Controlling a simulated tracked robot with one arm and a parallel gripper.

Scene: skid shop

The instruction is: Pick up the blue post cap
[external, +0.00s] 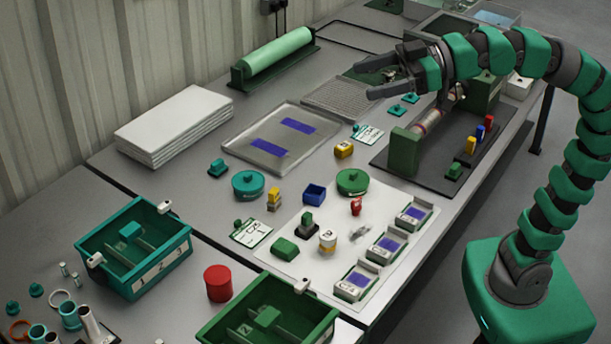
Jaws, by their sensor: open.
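A green-ended fixture with a roller (433,121) stands left of the row. Small teal parts (397,110) lie below my gripper. A blue open box (314,194), round teal lid (248,184) and green lid (352,181) are nearer. A metal tray (233,143) lies left.

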